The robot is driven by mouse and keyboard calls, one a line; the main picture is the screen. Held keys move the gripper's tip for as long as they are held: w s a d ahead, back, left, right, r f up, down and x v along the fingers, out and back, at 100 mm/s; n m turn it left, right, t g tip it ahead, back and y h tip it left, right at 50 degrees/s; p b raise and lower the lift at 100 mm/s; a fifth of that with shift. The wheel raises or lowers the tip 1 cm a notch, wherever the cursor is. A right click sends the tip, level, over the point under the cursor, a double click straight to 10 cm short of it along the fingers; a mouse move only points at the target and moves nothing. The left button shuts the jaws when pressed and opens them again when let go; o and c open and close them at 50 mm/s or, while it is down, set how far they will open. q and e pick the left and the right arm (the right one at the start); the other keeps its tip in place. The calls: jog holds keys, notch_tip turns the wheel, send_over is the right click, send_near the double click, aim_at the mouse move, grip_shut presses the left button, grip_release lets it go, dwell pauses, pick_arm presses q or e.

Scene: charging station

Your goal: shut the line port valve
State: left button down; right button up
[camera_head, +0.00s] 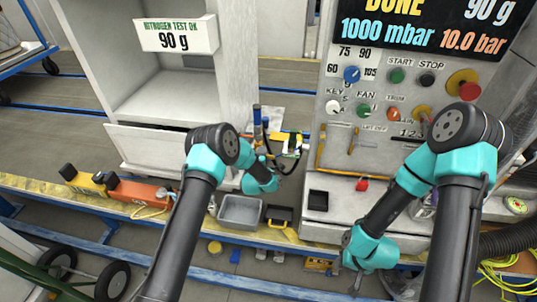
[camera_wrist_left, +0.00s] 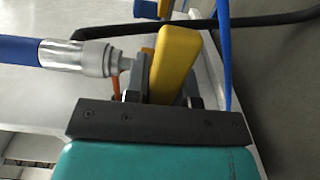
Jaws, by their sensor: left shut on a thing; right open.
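A yellow valve handle (camera_wrist_left: 174,62) fills the middle of the left wrist view, tilted, between the fingers of my left gripper (camera_wrist_left: 165,92). The gripper is shut on it. Beside it on the left, a grey metal fitting (camera_wrist_left: 96,59) joins a blue tube (camera_wrist_left: 20,50). In the head view, the small valve assembly (camera_head: 286,141) stands between the white cabinet and the control panel, with my left gripper (camera_head: 271,165) at it. I see no label naming the line port. My right gripper (camera_head: 356,284) hangs low near the front, open and away from the valve.
The control panel (camera_head: 350,150) with knobs stands to the right of the valve. A grey bin (camera_head: 240,211) and black trays sit on the bench front. Black cables run close to the valve. A blue strap (camera_wrist_left: 224,60) passes right of the handle.

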dwell(0.3)
pick_arm(q)
jog(key=c, duration=1)
grip_release()
jog(key=shift+o, duration=0.2)
jog(key=s+a, duration=0.1)
jog(key=s, duration=1.6)
jog(key=shift+s+a, duration=0.2)
jog(key=shift+a, duration=0.15)
